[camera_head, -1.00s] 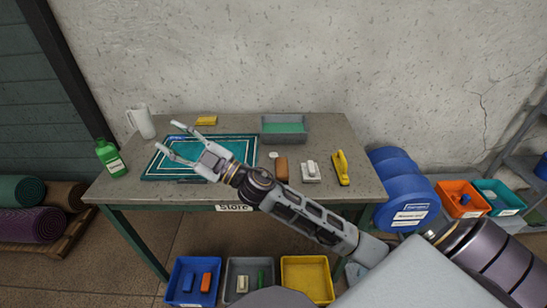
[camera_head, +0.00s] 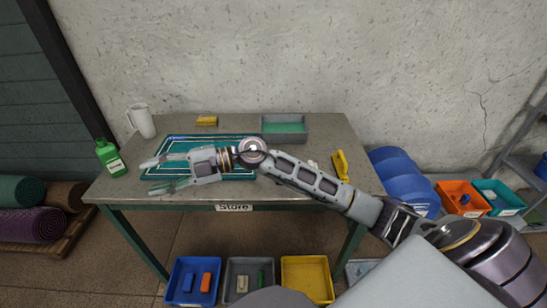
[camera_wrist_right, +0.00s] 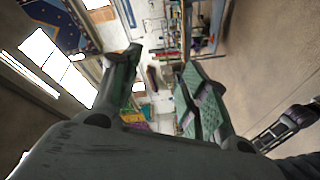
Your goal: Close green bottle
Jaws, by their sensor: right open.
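The green bottle (camera_head: 111,160) with a white label stands upright near the left edge of the table. Its top is too small to tell whether it carries a cap. The open fingers also show in the right wrist view (camera_wrist_right: 163,82), where I cannot make out the bottle. My left gripper is not in view.
A white jug (camera_head: 142,122) stands behind the bottle. A yellow sponge (camera_head: 206,120) and a grey tray (camera_head: 285,138) are at the back of the table (camera_head: 330,130). A yellow-handled brush (camera_head: 341,164) lies at right, partly behind my arm. Bins (camera_head: 305,278) sit below.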

